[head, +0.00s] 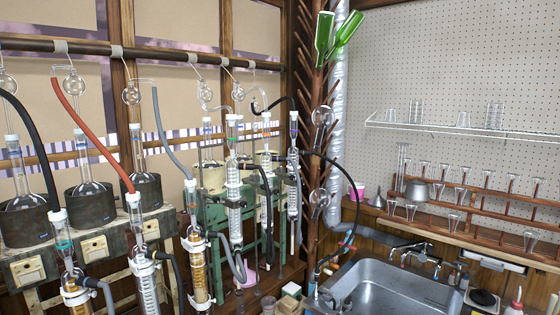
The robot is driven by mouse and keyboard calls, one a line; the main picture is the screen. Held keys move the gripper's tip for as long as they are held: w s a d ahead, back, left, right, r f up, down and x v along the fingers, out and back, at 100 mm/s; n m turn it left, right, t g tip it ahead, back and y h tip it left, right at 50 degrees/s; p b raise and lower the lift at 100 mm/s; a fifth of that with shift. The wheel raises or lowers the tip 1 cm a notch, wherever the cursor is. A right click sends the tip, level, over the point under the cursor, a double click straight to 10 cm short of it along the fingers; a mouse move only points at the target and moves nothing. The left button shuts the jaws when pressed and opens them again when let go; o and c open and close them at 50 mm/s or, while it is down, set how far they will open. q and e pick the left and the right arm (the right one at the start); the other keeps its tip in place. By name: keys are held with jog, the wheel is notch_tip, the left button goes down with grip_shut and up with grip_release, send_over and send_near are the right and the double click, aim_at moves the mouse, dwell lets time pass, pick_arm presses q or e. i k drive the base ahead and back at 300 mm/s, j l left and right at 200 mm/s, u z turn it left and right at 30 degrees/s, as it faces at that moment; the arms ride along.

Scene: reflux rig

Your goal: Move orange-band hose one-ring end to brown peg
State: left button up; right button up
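A black hose (358,190) arcs from the rack of glassware, bends down past the wooden post and reaches the left side of the sink. It carries small reddish-orange marks (346,244) low on its run. I cannot make out rings on its ends, so I cannot tell for sure that it is the orange-band hose. Brown wooden pegs (309,62) stick out along the tall wooden post. I cannot tell which peg is the task's brown peg. Neither of my grippers is in view.
Glass flasks, condensers and other hoses, including a red one (96,140) and a grey one (172,142), crowd the left. A metal sink (385,285) with taps (424,256) lies at lower right. Glassware stands on a wall shelf (450,130) and wooden racks. Green bottles (324,34) hang on the post.

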aim_at(242, 166)
jog(key=i+l+u, duration=0.4)
jog(key=i, duration=0.35)
jog(key=i+l+u, duration=0.35)
jog(key=i+l, duration=0.25)
jog(key=i, duration=0.15)
